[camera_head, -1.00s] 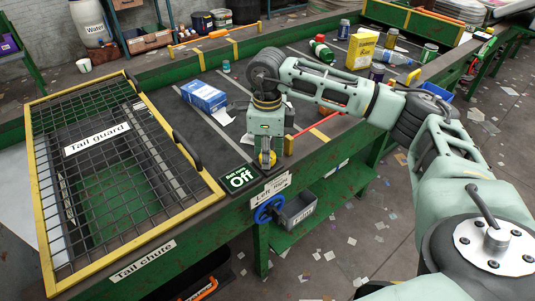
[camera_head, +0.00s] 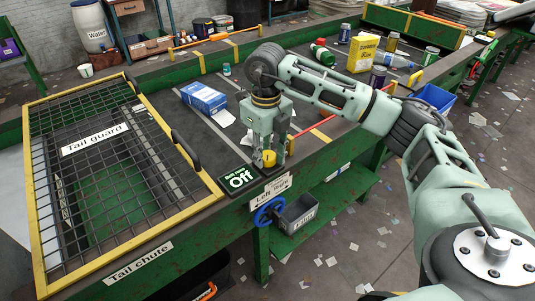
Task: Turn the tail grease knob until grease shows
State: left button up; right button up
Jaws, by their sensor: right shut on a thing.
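My left gripper is not in view.
The mesh tail guard (camera_head: 104,190) with its yellow frame lies at left. A blue handwheel (camera_head: 268,211) and a grey bin (camera_head: 297,212) are below the frame edge.

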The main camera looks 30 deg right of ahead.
aim_at(265, 157)
jog(key=shift+s+a+f, duration=0.1)
jog(key=shift+a+f, duration=0.1)
jog(key=shift+a, duration=0.1)
jog(key=o, duration=0.9)
jog(key=shift+o, duration=0.3)
jog(key=shift+a+r, duration=0.1)
jog(key=shift+a, duration=0.05)
jog(key=shift+d+r+m, duration=0.1)
jog(key=shift+d+m, duration=0.1)
jog(key=shift+m, duration=0.1)
jog(key=shift+r, duration=0.1)
notch_tip(265, 157, up, 12)
